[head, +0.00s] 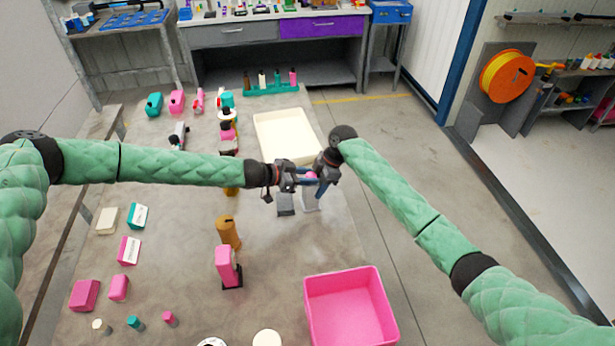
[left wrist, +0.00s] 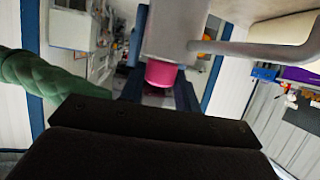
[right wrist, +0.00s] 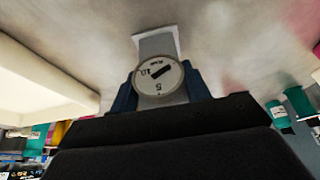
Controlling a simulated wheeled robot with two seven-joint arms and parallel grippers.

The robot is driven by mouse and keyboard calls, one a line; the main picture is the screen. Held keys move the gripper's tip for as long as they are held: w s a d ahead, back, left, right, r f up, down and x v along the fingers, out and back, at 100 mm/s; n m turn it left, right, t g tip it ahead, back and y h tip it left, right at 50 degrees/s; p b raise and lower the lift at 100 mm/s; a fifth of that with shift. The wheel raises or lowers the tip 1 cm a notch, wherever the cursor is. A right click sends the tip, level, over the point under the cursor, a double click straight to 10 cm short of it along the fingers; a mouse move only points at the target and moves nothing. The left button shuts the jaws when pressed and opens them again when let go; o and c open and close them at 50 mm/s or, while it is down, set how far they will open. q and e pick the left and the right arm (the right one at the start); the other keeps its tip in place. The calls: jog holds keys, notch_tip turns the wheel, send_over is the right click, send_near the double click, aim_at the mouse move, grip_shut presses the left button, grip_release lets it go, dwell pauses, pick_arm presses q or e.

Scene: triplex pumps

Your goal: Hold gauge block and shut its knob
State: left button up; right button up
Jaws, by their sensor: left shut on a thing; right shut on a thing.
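The gauge block (head: 310,199) is a pale grey body held between my two grippers at the middle of the head view. Its round white dial (right wrist: 160,82) shows in the right wrist view, between the blue fingers of my right gripper (head: 323,179), which is shut on the block. Its pink knob (left wrist: 161,73) shows in the left wrist view, centred between the blue fingers of my left gripper (head: 304,180), which is shut on it. A bent grey pipe (left wrist: 255,50) shows beside the block. The fingers partly hide the knob in the head view.
A pink bin (head: 348,341) stands at the front right.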

pick_arm(q)
jog(key=shift+d+m+g+h, duration=0.1)
jog(key=shift+m+g+h, duration=0.2)
jog(key=shift+m+g, duration=0.65)
pick_arm(e)
jog(key=shift+a, duration=0.25)
pick_arm(q)
jog(key=shift+w+m+g, duration=0.15)
jog(key=shift+m+g, duration=0.1)
jog(key=shift+g, duration=0.1)
jog(key=shift+w+m+g, duration=0.2)
jog(key=shift+m+g, duration=0.8)
jog(key=shift+g, duration=0.2)
jog(key=m+g, duration=0.4)
jog(key=g, duration=0.1)
jog(key=shift+w+m, duration=0.3)
pick_arm(e)
jog(key=shift+d, duration=0.1)
pick_arm(q)
jog(key=shift+w+m+g+y, duration=0.1)
jog(key=shift+m+g+y, duration=0.6)
jog(key=shift+g, duration=0.2)
jog(key=shift+a, duration=0.25)
jog(key=o, duration=0.7)
pick_arm(e)
jog(key=shift+d, duration=0.1)
